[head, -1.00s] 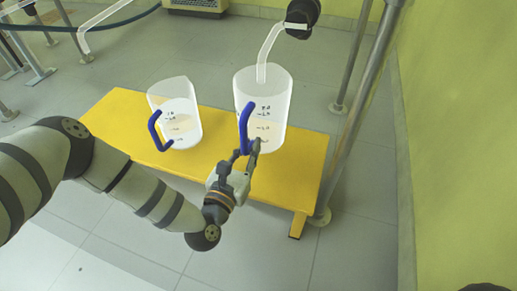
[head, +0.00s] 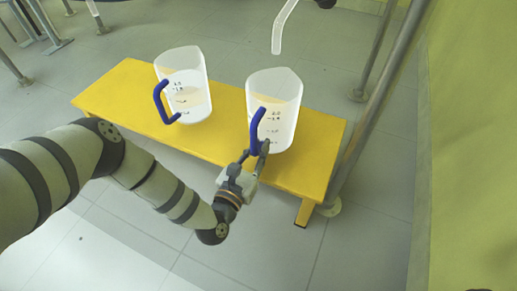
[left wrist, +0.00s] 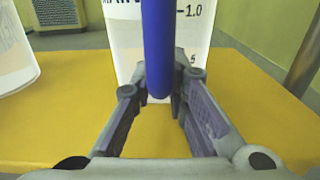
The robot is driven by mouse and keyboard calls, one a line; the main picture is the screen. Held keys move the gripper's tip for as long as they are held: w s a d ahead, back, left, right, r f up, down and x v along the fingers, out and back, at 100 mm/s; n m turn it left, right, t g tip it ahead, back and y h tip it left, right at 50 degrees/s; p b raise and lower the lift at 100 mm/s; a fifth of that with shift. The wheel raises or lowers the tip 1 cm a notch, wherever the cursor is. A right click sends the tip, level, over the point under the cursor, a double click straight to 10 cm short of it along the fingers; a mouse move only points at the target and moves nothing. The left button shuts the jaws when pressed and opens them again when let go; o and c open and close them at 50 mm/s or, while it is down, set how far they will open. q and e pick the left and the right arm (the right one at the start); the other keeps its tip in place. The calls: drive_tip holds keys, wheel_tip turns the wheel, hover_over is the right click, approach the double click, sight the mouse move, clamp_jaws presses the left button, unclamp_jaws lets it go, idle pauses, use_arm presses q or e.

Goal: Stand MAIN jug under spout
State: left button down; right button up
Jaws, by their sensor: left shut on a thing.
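My left gripper (head: 262,150) is shut on the blue handle of the right-hand clear jug (head: 286,98). In the left wrist view the fingers (left wrist: 160,98) sit on both sides of the handle's lower end. This jug is upright, and its partly cut-off label (left wrist: 125,4) seems to read MAIN. It appears over the front part of the yellow bench (head: 225,100); whether its base touches is unclear. The bent glass spout (head: 279,30) ends above and behind the jug's rim in the picture, apart from it. My right gripper is not in view.
A second clear jug (head: 189,92) with a blue handle stands on the bench to the left. A metal post (head: 378,105) rises just right of the bench, with a yellow-green wall (head: 470,120) beyond. Bench surface between the jugs is free.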

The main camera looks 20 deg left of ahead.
use_arm(q)
drive_tip(key=shift+f, duration=0.2)
drive_tip(key=c, duration=1.6)
unclamp_jaws()
drive_tip(key=shift+c, duration=0.2)
drive_tip(key=shift+o, duration=0.3)
drive_tip(key=shift+r, duration=0.1)
drive_tip(key=shift+r, duration=0.2)
drive_tip(key=s+p, duration=0.3)
drive_tip(key=s, duration=0.9)
drive_tip(key=shift+a, duration=0.3)
drive_tip(key=shift+s+f, duration=0.1)
